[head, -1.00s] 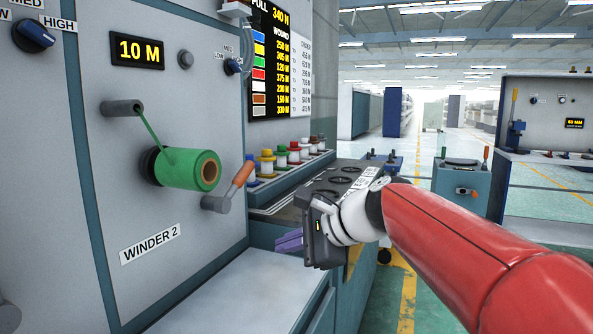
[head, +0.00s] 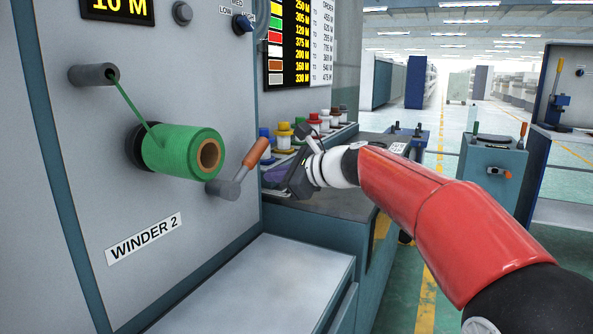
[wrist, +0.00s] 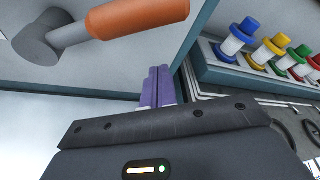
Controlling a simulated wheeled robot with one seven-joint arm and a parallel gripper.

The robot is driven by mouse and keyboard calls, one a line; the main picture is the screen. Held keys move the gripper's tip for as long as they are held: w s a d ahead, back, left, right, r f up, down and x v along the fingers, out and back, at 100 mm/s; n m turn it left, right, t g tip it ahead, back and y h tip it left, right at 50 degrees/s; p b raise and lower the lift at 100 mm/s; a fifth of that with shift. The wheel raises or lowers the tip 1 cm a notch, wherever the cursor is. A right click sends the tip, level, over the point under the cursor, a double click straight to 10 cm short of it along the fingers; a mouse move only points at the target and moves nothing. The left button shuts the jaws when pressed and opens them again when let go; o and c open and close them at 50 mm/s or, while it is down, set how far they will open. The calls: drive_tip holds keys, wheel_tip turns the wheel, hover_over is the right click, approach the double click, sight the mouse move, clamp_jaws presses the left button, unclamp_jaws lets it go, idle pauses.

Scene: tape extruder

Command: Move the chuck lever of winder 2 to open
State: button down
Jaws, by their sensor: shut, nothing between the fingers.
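The chuck lever of winder 2 (head: 242,168) has a grey hub and arm with an orange handle slanting up to the right. In the wrist view its orange handle (wrist: 137,17) is at the top, left of and beyond my fingertips. My gripper (head: 268,193) is just right of the lever in the head view, apart from it as far as I can tell. Its purple fingers (wrist: 158,86) are together with nothing between them. A green tape roll (head: 181,152) sits on the winder spindle, left of the lever. The "WINDER 2" label (head: 144,239) is below.
Several coloured spools (head: 300,130) stand in a rack behind my gripper; they also show at right in the wrist view (wrist: 262,52). A pale ledge (head: 262,275) juts out below the winder.

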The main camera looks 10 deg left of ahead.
sight(262, 152)
drive_tip(key=r, duration=0.1)
drive_tip(key=s+r, duration=0.2)
drive_tip(key=shift+a+r, duration=0.25)
drive_tip(key=shift+s+r+n+t, duration=0.2)
drive_tip(key=shift+r+n+t, duration=0.2)
drive_tip(key=shift+r+n, duration=0.15)
drive_tip(key=shift+s+a+r+n+b, duration=0.2)
drive_tip(key=shift+s+r+n+b, duration=0.25)
drive_tip(key=shift+b, duration=0.3)
drive_tip(key=s+a+r+n+t+y+b, duration=0.1)
drive_tip(key=s+a+r+n+t+b, duration=0.1)
drive_tip(key=s+r+n+b, duration=0.3)
drive_tip(key=s+n+t+b, duration=0.1)
drive_tip(key=n+b, duration=0.1)
drive_tip(key=b, duration=0.2)
drive_tip(key=shift+n+b, duration=0.4)
drive_tip(key=shift+s+a, duration=0.1)
drive_tip(key=shift+s, duration=0.05)
drive_tip(key=shift+t, duration=0.3)
